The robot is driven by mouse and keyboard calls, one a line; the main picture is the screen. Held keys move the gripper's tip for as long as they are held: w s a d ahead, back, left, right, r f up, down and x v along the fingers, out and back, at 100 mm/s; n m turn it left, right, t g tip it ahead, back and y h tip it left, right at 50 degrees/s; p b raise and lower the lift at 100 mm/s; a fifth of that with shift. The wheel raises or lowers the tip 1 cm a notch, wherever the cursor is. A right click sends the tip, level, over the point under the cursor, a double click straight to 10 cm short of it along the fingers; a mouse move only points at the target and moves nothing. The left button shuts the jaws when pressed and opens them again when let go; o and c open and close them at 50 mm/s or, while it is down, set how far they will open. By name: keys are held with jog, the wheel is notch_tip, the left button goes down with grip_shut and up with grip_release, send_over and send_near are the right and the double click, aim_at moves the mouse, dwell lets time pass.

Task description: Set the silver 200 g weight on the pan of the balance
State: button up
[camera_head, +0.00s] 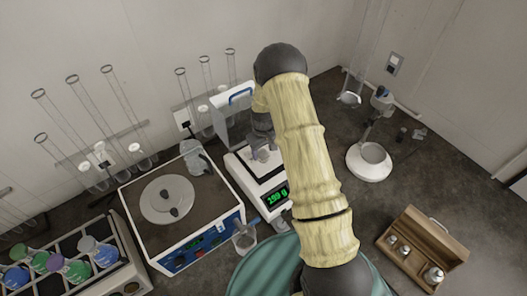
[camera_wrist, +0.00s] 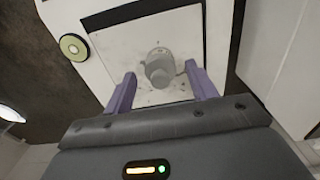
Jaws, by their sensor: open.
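The silver weight (camera_wrist: 159,66) stands upright on the pale square pan (camera_wrist: 113,42) of the balance, near its middle, in the wrist view. My gripper (camera_wrist: 160,72) is open, with one purple finger on each side of the weight and a gap to both. In the head view the white balance (camera_head: 238,166) stands under my forearm, and its green display (camera_head: 277,197) seems to read 199 g. My gripper (camera_head: 262,146) reaches down over the pan there and hides most of the weight.
A wooden box (camera_head: 447,241) at the lower right holds several silver weights. A brown-topped hotplate-like device (camera_head: 140,222) stands left of the balance, with a beaker (camera_head: 244,238) in front. A ring-based stand (camera_head: 368,162) is at the right. Glass tubes line the back wall.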

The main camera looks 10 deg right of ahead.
aim_at(264, 151)
notch_tip(264, 151, up, 11)
jog(key=b, duration=0.4)
jog(key=shift+s+r, duration=0.1)
dwell(0.4)
jog(key=s+r+m+t, duration=0.1)
jog(key=s+r, duration=0.3)
jog(key=s, duration=0.7)
jog(key=s+r+m+t, duration=0.1)
jog(key=s+r+m, duration=0.2)
jog(key=s, duration=0.9)
notch_tip(264, 151, up, 2)
jog(key=shift+s+r+m+t, duration=0.15)
jog(key=shift+r+m+t, duration=0.1)
jog(key=shift+m+t, duration=0.05)
jog(key=shift+d, duration=0.1)
